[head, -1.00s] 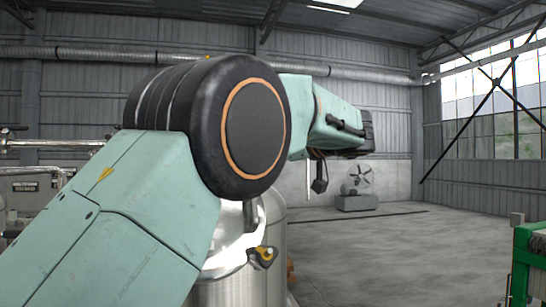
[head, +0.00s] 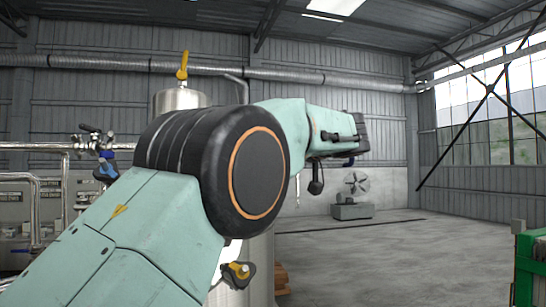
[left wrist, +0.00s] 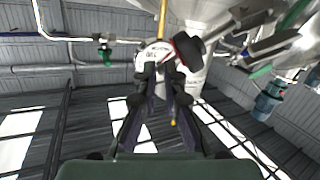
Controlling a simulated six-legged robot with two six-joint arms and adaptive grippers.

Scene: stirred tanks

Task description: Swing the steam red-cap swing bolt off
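My left arm (head: 130,235) fills the lower left and middle of the head view, bent at a large black joint. Its far end (head: 345,135) points right; the fingers cannot be made out there. In the left wrist view the fingers of my left gripper (left wrist: 161,75) stand apart with a gap between the tips. A whitish round part shows just beyond them, with a dark part with a red edge (left wrist: 188,48) beside it. I cannot tell whether this is the red-cap swing bolt. My right gripper is in neither view.
A steel vessel with a yellow handle (head: 182,68) shows behind my arm. A steel tank (head: 262,260) is partly hidden below my elbow, near a black and yellow fitting (head: 238,273). Pipes and valves (head: 95,142) stand left. Open floor (head: 400,255) lies right.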

